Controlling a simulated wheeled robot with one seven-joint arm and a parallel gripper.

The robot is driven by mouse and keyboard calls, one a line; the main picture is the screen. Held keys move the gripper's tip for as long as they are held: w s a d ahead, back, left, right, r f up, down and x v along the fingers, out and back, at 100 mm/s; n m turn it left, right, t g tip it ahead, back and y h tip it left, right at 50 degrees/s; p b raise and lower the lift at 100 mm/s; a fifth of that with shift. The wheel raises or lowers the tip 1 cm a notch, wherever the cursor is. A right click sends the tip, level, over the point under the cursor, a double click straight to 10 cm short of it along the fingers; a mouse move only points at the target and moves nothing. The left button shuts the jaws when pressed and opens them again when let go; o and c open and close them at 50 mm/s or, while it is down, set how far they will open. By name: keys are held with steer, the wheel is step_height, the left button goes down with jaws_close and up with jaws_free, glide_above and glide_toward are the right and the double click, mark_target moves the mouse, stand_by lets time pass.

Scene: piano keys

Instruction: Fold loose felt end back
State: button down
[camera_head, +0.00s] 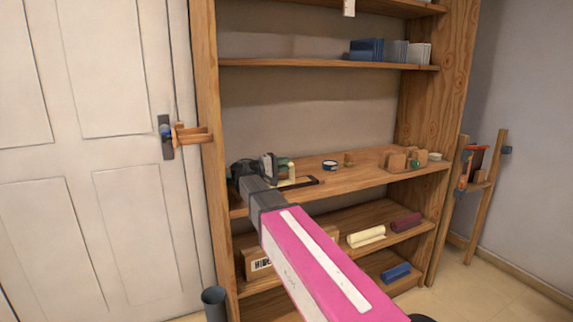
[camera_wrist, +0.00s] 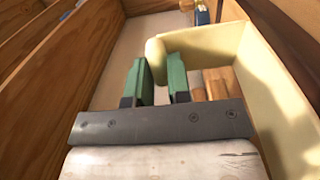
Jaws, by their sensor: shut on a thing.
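In the wrist view a pale cream felt strip (camera_wrist: 272,85) stands on edge. It runs along the right, bends at the top and comes back left to a rounded end. My gripper (camera_wrist: 157,72) has two green fingers on either side of that end, shut on the felt. Wooden pieces (camera_wrist: 213,84) lie inside the bend, partly hidden by my gripper. In the head view my gripper (camera_head: 268,163) is over the left part of the middle shelf, and a small cream upright piece (camera_head: 291,172) beside it may be the felt. The exact contact is too small to see there.
The middle shelf (camera_head: 335,180) also holds a dark strip (camera_head: 299,184), a small round tin (camera_head: 330,165) and wooden blocks (camera_head: 397,161) at right. Cream (camera_head: 366,237) and maroon (camera_head: 405,223) rolls lie below. The upper shelf (camera_head: 300,64) overhangs. A door (camera_head: 100,150) stands left.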

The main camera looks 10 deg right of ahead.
steer(key=shift+s+a+f, duration=0.25)
steer(key=shift+a+f, duration=0.3)
steer(key=shift+a, duration=0.25)
steer(key=shift+f, duration=0.1)
steer(key=c, duration=1.1)
jaws_free()
steer(key=shift+o, duration=0.2)
steer(key=shift+d, duration=0.1)
